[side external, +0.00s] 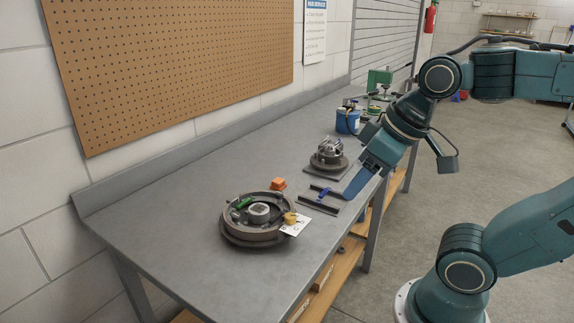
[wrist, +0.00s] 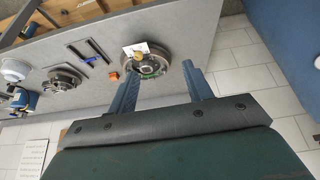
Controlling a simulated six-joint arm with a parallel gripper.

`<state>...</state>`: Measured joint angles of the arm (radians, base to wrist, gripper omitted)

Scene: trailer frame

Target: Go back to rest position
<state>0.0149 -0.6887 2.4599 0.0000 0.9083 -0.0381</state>
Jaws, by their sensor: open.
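My gripper (side external: 352,186) hangs over the right edge of the workbench in the side external view, its blue fingers pointing down and left. In the wrist view my gripper (wrist: 162,72) shows two spread fingers with nothing held between them. A round drum-like brake assembly (side external: 238,235) lies on the bench, with green and yellow parts and a white tag on it. It also shows in the wrist view (wrist: 172,72), beyond the fingertips and apart from them. No marker of a rest position shows.
The grey bench (side external: 160,205) runs along the wall. A smaller hub (side external: 328,154), an orange block (side external: 278,184), dark bars (side external: 317,205) with a blue tool (side external: 322,192), and a blue container (side external: 347,121) stand on it. The aisle floor (side external: 425,215) is open.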

